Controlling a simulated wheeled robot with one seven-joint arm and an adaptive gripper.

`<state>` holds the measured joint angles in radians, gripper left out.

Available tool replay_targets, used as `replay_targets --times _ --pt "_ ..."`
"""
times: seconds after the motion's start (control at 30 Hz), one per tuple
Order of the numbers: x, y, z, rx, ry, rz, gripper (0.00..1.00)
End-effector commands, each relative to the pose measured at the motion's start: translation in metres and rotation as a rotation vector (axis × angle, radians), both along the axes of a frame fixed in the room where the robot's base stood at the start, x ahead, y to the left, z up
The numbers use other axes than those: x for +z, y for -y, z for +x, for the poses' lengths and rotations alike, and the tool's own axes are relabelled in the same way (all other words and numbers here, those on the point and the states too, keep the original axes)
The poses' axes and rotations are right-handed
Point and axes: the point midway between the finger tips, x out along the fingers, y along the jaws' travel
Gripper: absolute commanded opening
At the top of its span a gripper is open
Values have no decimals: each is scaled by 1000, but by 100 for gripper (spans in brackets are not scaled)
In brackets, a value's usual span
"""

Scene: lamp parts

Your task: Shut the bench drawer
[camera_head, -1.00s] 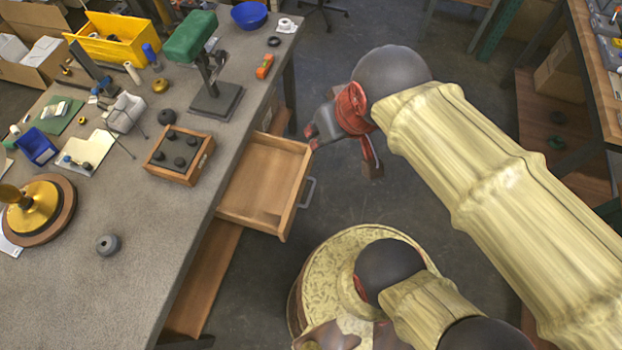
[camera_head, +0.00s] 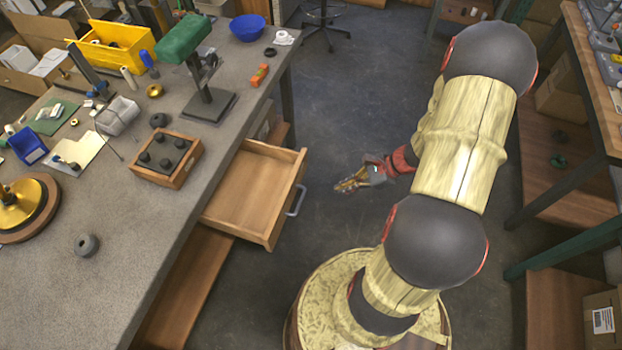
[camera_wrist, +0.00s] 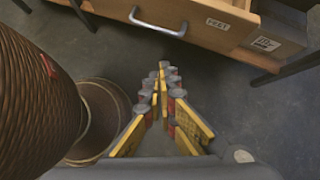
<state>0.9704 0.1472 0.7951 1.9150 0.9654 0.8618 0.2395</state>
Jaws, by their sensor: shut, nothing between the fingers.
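The bench drawer (camera_head: 245,193) is a wooden box pulled well out of the workbench, and it is empty. Its front carries a grey bar handle (camera_head: 297,200) on the side facing my arm. In the wrist view the drawer front (camera_wrist: 215,22) shows along the top, with the handle (camera_wrist: 158,22) at upper left of it and a label beside it. My gripper (camera_head: 345,186) is shut and empty, in the open space to the right of the handle, apart from it. In the wrist view the fingertips (camera_wrist: 160,85) point toward the drawer front, below the handle.
The workbench (camera_head: 150,245) holds a wooden tray of dark knobs (camera_head: 165,158), a green lamp-like stand (camera_head: 205,100), a yellow bin (camera_head: 110,45) and a blue bowl (camera_head: 247,27). A second bench (camera_head: 590,80) stands at right.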

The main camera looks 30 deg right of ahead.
Motion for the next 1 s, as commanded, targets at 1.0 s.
replay_targets --times 1.0 --pt "-79 -6 118 -373 -17 95 0"
